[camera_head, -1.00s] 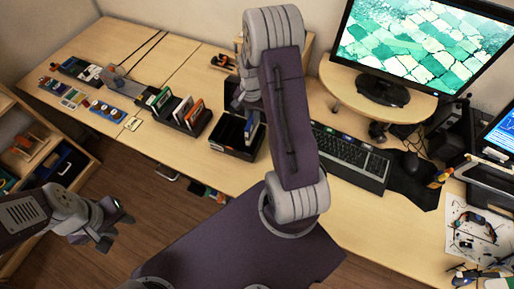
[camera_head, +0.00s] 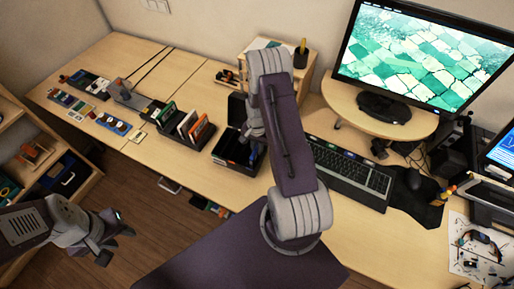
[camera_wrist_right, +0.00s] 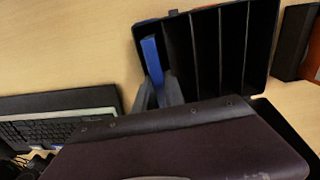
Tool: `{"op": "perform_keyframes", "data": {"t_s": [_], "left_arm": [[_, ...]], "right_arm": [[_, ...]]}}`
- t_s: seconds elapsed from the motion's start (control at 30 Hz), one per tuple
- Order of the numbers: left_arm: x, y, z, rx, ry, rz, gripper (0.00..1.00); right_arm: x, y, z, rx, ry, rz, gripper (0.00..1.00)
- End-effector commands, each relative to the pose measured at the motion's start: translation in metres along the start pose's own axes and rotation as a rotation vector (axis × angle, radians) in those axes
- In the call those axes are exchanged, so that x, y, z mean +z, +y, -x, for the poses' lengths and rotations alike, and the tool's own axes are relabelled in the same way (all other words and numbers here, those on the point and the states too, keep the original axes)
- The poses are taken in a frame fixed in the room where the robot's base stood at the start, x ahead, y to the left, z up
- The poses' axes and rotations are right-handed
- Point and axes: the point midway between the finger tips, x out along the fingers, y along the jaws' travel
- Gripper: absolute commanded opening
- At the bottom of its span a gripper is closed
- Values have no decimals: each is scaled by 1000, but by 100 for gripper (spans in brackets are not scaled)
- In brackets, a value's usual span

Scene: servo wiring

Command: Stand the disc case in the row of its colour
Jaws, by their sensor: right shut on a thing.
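My right gripper (camera_wrist_right: 158,95) is shut on a blue disc case (camera_wrist_right: 152,60), seen nearly edge-on. It holds the case at the left end of a black slotted rack (camera_wrist_right: 236,45) in the right wrist view. The case overlaps the leftmost slot there; whether it touches the floor of the rack cannot be told. In the head view the black rack (camera_head: 226,152) stands near the table's front edge, with my right gripper (camera_head: 250,138) over its right side, partly hidden by my arm. My left gripper (camera_head: 118,238) is open and empty, away from the table at lower left.
A second black rack (camera_head: 172,134) with green, white and red-orange cases stands to the left. The keyboard (camera_head: 350,176) lies close on the right, with the monitor (camera_head: 425,60) behind. Small boxes and parts line the far left of the table.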

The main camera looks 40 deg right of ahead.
Motion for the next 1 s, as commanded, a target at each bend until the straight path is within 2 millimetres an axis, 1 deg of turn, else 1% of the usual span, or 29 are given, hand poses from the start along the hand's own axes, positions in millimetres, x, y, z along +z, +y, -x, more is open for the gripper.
{"op": "perform_keyframes", "data": {"t_s": [0.2, 0.23, 0.27, 0.3, 0.57, 0.67, 0.73, 0.77, 0.87, 1.0], "left_arm": [[0, 0, -4, 0, 0, 0, 36], [0, 0, -4, 0, 0, 0, 36], [0, 0, -3, 0, 0, 0, 36], [0, 0, -2, 0, 0, 0, 36], [0, 0, -2, 0, 0, 0, 36], [0, 0, 2, 0, 0, 0, 36], [0, 0, -1, 0, 0, 0, 36], [0, 0, -2, 0, 0, 0, 36], [0, 0, -5, 0, 0, 0, 36], [1, 0, -9, 0, 0, 0, 36]], "right_arm": [[0, 0, -4, 0, 0, 0, 0], [0, 0, -4, 0, 0, 0, 17], [0, 0, -3, 0, 0, 0, 25], [0, 0, -3, 0, 0, 0, 36], [0, 0, -3, 0, -1, 0, 36], [0, 0, 2, 0, 0, 0, 36], [-1, 0, 8, -1, 2, 0, 36], [-1, -1, 12, -1, 2, 0, 36], [-1, -1, 33, -3, 5, 0, 36], [-1, -1, 68, -4, 5, 0, 36]]}}
